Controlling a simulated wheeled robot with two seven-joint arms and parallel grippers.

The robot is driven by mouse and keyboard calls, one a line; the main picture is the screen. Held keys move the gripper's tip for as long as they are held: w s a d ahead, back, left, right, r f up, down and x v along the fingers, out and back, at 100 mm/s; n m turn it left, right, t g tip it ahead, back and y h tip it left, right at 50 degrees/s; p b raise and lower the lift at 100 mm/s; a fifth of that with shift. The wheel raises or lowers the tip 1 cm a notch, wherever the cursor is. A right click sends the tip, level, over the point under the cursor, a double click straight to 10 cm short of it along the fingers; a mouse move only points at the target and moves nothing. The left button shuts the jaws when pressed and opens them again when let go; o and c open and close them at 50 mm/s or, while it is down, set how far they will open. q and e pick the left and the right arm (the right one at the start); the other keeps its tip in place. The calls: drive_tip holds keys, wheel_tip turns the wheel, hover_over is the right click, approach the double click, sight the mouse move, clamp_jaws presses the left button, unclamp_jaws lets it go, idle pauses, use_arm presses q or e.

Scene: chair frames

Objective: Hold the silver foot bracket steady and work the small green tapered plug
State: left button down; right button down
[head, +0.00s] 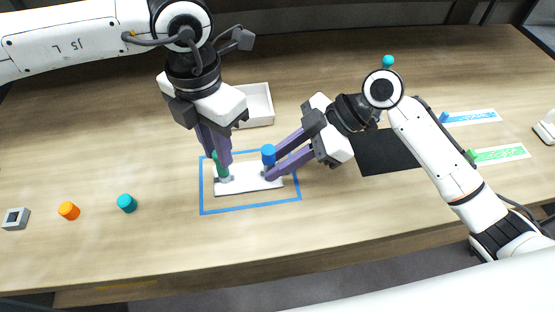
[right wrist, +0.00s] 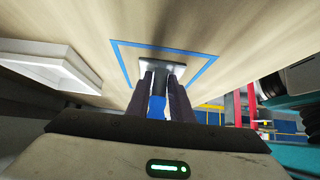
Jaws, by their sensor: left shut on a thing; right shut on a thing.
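The silver foot bracket (head: 248,183) lies flat inside a blue outlined rectangle on the table. It also shows in the right wrist view (right wrist: 162,66). The small green tapered plug (head: 223,170) is upright at its left end, partly hidden by the fingers of my left gripper (head: 222,167), which points down and is shut on it.
A white tray (head: 260,104) stands behind the bracket. Teal (head: 127,203) and orange (head: 69,210) plugs and a grey block (head: 15,218) lie at left. A black mat (head: 388,152) and blue (head: 470,116) and green (head: 500,153) marked strips lie at right. The front table is clear.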

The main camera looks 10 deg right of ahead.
use_arm(q)
drive_tip(key=shift+r, duration=2.7)
use_arm(e)
drive_tip(key=shift+s+d+f, duration=0.15)
drive_tip(key=shift+f, duration=0.25)
use_arm(q)
drive_tip(key=shift+a+r, duration=0.1)
drive_tip(key=a+r, duration=0.5)
drive_tip(key=a, duration=0.1)
drive_tip(key=shift+r, duration=0.4)
drive_tip(key=shift+d, duration=0.1)
use_arm(e)
drive_tip(key=c, duration=1.5)
unclamp_jaws()
drive_tip(key=v, duration=1.2)
drive_tip(key=shift+r, duration=0.4)
